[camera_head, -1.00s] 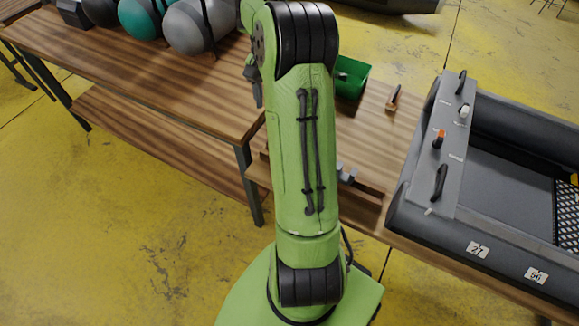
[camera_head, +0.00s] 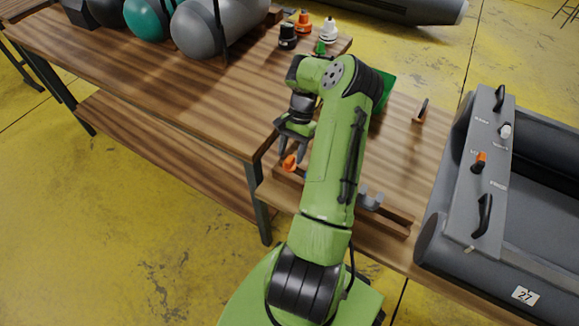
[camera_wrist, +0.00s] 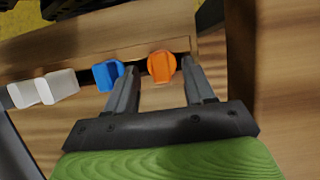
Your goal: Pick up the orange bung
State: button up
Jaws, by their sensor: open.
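The orange bung (camera_head: 290,163) sits in a wooden rack (camera_head: 393,220) on the low bench. In the wrist view the orange bung (camera_wrist: 161,66) shows between the two fingertips of my gripper (camera_wrist: 157,72), with a gap at each side. My gripper (camera_head: 293,150) is open and points down over the rack's left end. A blue bung (camera_wrist: 107,75) sits just left of the orange one, close to the left finger. Whether the fingers reach down around the orange bung or are still above it, I cannot tell.
Pale grey bungs (camera_wrist: 45,89) stand further along the rack. A grey inflatable boat (camera_head: 440,235) lies at right, with an orange-topped fitting (camera_head: 480,160). A green container (camera_head: 384,92) is behind my arm. Black, orange and white caps (camera_head: 303,22) stand on the far table.

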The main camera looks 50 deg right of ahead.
aim_at(290, 159)
jog(key=x, duration=0.3)
jog(key=shift+b, duration=0.3)
jog(key=shift+c, duration=0.4)
jog(key=c, duration=0.7)
jog(key=shift+r, duration=0.1)
